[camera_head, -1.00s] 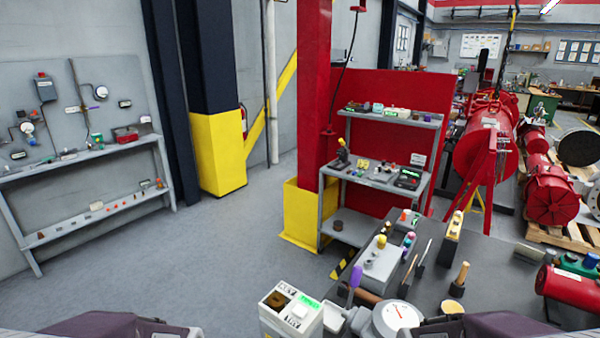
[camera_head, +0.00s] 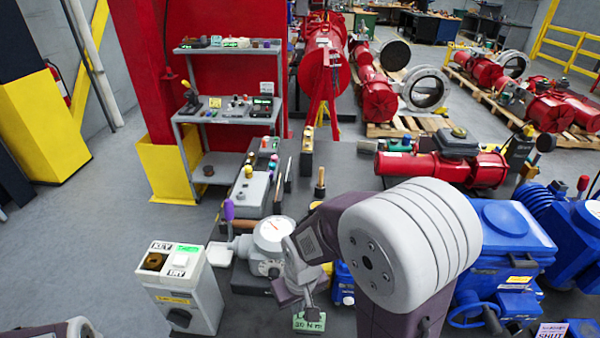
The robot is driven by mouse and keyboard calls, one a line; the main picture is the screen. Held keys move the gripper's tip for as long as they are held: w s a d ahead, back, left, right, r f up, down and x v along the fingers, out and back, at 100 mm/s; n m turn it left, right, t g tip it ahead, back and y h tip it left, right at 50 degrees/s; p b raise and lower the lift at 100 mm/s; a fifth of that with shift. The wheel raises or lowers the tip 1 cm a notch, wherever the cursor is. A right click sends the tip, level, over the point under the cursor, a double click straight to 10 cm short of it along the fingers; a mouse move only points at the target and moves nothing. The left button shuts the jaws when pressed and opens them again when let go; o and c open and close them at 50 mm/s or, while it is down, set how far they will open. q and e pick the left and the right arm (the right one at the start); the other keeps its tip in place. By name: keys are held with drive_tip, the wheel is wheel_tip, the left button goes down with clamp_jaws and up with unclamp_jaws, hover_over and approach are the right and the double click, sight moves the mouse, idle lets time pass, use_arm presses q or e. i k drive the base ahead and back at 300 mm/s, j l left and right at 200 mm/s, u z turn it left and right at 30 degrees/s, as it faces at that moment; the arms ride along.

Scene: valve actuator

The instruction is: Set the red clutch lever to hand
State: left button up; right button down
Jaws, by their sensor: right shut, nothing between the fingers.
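My right arm reaches in from the bottom middle. Its right gripper (camera_head: 307,305) points down and is shut and empty, just above the green "20 N m" label (camera_head: 309,322) at the bench front. A blue actuator (camera_head: 500,240) stands right of my arm, partly hidden by it. A red-knobbed lever (camera_head: 583,184) stands upright by the blue ribbed unit (camera_head: 552,203) at the right edge. I cannot tell whether it is the clutch lever. My left gripper is out of view; only a bit of my left arm shows at bottom left.
A white dial gauge (camera_head: 273,236) stands left of my right arm, close to the gripper. A grey KEY/TRY box (camera_head: 180,290) is farther left. A red cylindrical actuator (camera_head: 440,168) lies behind. A blue handwheel (camera_head: 474,308) is at lower right. Open floor lies at the left.

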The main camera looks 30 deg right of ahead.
sight(584, 179)
drive_tip(key=k+l+z, duration=0.2)
drive_tip(key=z, duration=0.2)
drive_tip(key=k+l+z, duration=0.15)
drive_tip(key=l+z, duration=0.3)
drive_tip(key=k+l+z, duration=0.1)
drive_tip(key=l+z, duration=1.15)
drive_tip(key=l, duration=0.1)
